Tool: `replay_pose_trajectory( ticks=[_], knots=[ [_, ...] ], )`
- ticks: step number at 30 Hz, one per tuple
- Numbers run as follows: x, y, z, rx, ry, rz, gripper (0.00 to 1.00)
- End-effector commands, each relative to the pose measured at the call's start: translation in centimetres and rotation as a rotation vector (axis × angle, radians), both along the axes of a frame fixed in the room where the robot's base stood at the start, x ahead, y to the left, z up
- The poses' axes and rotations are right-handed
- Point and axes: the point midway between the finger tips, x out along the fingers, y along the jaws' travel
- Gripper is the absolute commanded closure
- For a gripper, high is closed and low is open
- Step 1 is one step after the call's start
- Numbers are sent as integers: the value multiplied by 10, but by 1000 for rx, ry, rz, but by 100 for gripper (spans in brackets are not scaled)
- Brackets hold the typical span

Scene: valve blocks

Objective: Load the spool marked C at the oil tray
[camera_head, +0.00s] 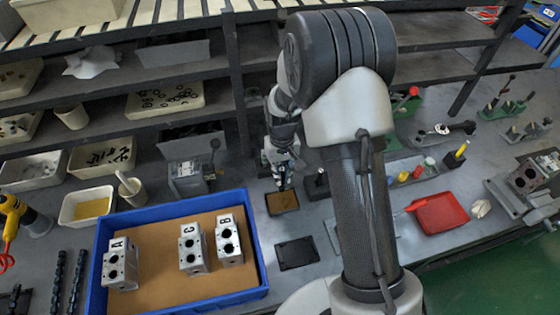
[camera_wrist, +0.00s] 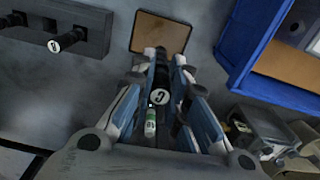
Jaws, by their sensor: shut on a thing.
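My gripper (camera_wrist: 165,85) is shut on a dark spool with a white end marked C (camera_wrist: 160,97). The spool lies between the two blue-grey fingers and its far end points toward the oil tray (camera_wrist: 160,34), a shallow dark-rimmed tray with a brown floor. I cannot tell whether the spool touches the tray. In the head view my gripper (camera_head: 282,182) hangs at the back edge of the oil tray (camera_head: 283,203); the spool is hardly visible there. Valve blocks marked A (camera_head: 119,265), C (camera_head: 192,250) and B (camera_head: 229,243) stand in a blue bin (camera_head: 185,308).
A dark spool rack (camera_wrist: 92,25) holds another spool with a white marked end (camera_wrist: 62,42), beside the oil tray. A red tray (camera_head: 440,214) lies right of my arm. A grey machine block (camera_head: 188,178) stands behind the bin.

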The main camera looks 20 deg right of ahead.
Motion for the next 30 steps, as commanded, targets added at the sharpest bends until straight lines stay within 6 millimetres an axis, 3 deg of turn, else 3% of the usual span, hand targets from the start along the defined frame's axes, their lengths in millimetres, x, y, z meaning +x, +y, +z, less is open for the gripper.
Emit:
replay_pose_trajectory(
  ticks=[8,21,30],
  knots=[
    [-1,0,-14,0,0,-1,100],
    [0,0,-57,0,-1,0,100],
    [0,0,-62,0,-1,0,100]
  ],
)
